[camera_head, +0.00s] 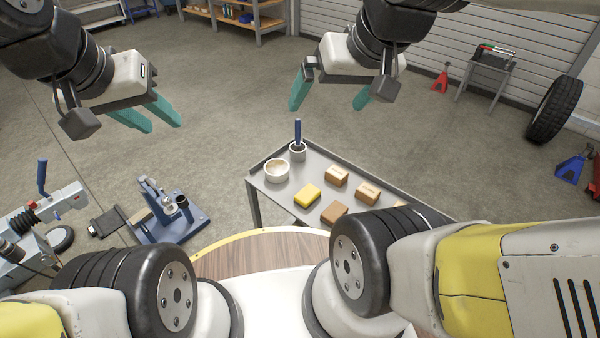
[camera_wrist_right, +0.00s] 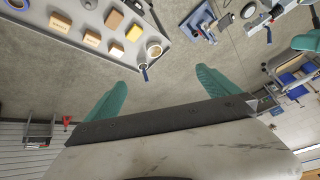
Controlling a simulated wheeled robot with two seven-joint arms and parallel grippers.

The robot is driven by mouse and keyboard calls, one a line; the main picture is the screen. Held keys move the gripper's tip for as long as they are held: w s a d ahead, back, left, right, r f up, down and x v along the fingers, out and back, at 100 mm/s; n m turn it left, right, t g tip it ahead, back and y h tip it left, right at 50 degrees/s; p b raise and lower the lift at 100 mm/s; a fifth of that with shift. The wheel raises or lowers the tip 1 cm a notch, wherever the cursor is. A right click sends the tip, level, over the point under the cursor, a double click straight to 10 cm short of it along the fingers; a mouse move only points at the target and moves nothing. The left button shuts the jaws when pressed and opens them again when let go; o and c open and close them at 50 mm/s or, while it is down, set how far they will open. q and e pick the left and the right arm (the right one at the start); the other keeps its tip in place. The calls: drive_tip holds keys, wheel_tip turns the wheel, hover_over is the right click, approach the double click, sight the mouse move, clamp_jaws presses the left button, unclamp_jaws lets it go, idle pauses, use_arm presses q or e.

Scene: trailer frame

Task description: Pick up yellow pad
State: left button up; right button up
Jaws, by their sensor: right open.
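The yellow pad (camera_head: 307,195) lies on a grey metal cart (camera_head: 262,182), among brown blocks and a white bowl. It also shows in the right wrist view (camera_wrist_right: 133,32), near the bowl. My right gripper (camera_head: 326,107) is open and empty, in the air beyond the far side of the cart. In the right wrist view its two teal fingers (camera_wrist_right: 161,77) are spread apart, and the pad is beyond them. My left gripper (camera_head: 164,127) is at the upper left, with its teal fingers apart and empty, well away from the cart.
A white bowl (camera_head: 277,170), a cup with a blue-handled tool (camera_head: 298,136) and several brown blocks (camera_head: 337,176) surround the pad. A blue machine (camera_head: 170,213) stands left of the cart. Bare floor lies beyond it. A tire (camera_head: 555,110) stands at the right.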

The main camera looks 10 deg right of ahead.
drive_tip(key=w+f+n+g, duration=0.2)
drive_tip(key=w+f, duration=0.4)
drive_tip(key=w, duration=0.5)
drive_tip(key=n+g+h, duration=0.2)
drive_tip(key=n+g, duration=0.1)
hover_over(307, 192)
wheel_tip(307, 192, down, 25)
wheel_tip(307, 192, down, 21)
drive_tip(key=shift+s+d+n+g, duration=0.1)
drive_tip(key=shift+n+g, duration=0.5)
drive_tip(key=shift+n, duration=0.4)
drive_tip(key=shift+c, duration=0.2)
drive_tip(key=c, duration=1.4)
drive_tip(key=shift+r, duration=0.1)
